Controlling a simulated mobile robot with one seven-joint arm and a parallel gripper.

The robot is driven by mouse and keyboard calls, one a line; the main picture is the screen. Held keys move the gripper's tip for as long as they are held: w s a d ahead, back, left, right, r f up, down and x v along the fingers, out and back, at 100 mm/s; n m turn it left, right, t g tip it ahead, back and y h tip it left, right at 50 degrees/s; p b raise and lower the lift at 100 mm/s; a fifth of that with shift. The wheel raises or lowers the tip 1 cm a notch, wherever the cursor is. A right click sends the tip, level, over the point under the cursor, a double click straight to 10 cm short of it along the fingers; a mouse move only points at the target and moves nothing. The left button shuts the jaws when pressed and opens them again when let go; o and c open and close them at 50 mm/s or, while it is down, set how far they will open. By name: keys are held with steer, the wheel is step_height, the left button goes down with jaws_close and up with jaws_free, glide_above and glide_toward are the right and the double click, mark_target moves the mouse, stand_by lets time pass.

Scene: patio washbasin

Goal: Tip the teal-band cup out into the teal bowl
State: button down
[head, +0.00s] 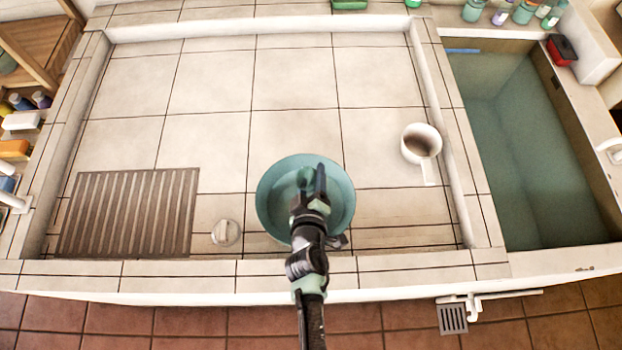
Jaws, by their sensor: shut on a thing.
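The teal bowl (266,198) stands on the tiled basin floor near the front edge, with a paler inside. My gripper (313,182) is over the bowl and hides part of its middle and near rim. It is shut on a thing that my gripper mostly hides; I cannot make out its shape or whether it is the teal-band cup. A white cup (434,137) with a handle stands upright at the basin's right, apart from my gripper, with brown contents. No teal band shows on it.
A slatted grate (128,214) lies at the left front, with a small round pale knob (226,232) beside the bowl. A deep water trough (525,150) is at the right. Bottles (524,12) stand behind it. The basin's back and middle are clear.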

steer(key=shift+d+f+n+h+b, duration=0.1)
steer(key=shift+f+n+h+b, duration=0.25)
steer(key=shift+b, duration=0.65)
steer(key=shift+f+n+b, duration=0.1)
steer(key=shift+n+b, duration=0.25)
steer(key=shift+b, duration=0.3)
steer(key=shift+d+f+n+h+b, duration=0.1)
steer(key=shift+n+h+b, duration=0.2)
steer(key=shift+h+b, duration=0.25)
steer(key=shift+f+b, duration=0.1)
steer(key=shift+b, duration=0.4)
steer(key=shift+d+n, duration=0.1)
steer(key=shift+n, duration=0.2)
steer(key=shift+d+f+n+t+h+b, duration=0.1)
steer(key=shift+f+n+t+h+b, duration=0.2)
steer(key=shift+n+h+b, duration=1.05)
steer(key=shift+f+n+t+h+b, duration=0.15)
steer(key=shift+n+t+b, duration=0.35)
steer(key=shift+b, duration=1.7)
steer(key=shift+r+n+t+h+b, duration=0.2)
steer(key=shift+r+n+h+b, duration=0.05)
steer(key=shift+n+b, duration=0.5)
steer(key=shift+r+n+t+h+b, duration=0.2)
steer(key=shift+r+n+h+b, duration=0.05)
steer(key=shift+n+b, duration=0.5)
